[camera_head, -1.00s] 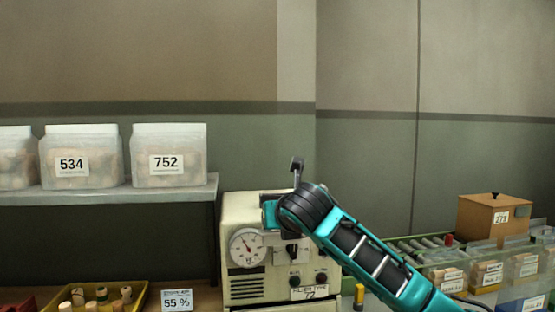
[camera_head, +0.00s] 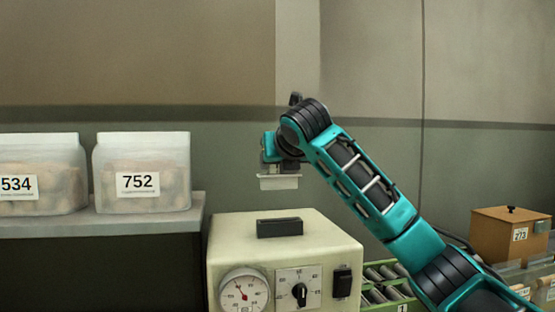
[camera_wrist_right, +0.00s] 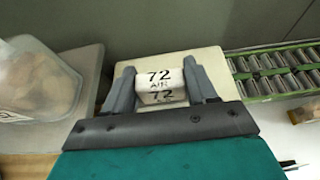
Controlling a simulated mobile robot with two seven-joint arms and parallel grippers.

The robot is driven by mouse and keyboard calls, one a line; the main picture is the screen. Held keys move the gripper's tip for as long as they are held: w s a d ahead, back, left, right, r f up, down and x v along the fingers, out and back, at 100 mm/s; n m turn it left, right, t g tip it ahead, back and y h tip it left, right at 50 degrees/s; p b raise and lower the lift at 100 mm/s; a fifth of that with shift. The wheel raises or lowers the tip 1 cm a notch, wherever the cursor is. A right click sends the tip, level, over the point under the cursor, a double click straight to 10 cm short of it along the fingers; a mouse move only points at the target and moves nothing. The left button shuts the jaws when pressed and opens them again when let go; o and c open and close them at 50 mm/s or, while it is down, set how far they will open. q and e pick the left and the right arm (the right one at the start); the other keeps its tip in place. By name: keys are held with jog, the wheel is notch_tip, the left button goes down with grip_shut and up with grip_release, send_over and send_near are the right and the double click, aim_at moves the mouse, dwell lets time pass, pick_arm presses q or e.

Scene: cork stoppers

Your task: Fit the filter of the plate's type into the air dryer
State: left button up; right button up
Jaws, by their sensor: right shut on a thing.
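The air dryer (camera_head: 285,262) is a cream box with a round gauge, a dial and a black switch on its front. A black rectangular fitting (camera_head: 279,228) sits on its top. My right gripper (camera_head: 279,168) is above this fitting, shut on a white filter (camera_head: 279,182), which hangs clear of the dryer. In the right wrist view the filter (camera_wrist_right: 160,84) reads 72 between the two grey fingers, over the dryer's cream top (camera_wrist_right: 208,66). The dryer's type plate is out of view now; earlier it seemed to read 72. My left gripper is not in view.
A shelf (camera_head: 120,225) at the left carries bins marked 534 (camera_head: 40,175) and 752 (camera_head: 140,172). A green roller rack (camera_head: 385,285) and a brown box (camera_head: 508,235) stand at the right.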

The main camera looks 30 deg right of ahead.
aim_at(280, 188)
jog(key=shift+s+f, duration=0.1)
jog(key=shift+f, duration=2.85)
jog(key=shift+f, duration=1.7)
jog(key=o, duration=1.1)
jog(key=shift+o, duration=0.2)
jog(key=shift+s, duration=0.1)
jog(key=v, duration=1.2)
jog(key=shift+s+a+b, duration=0.2)
jog(key=shift+s+b, duration=0.15)
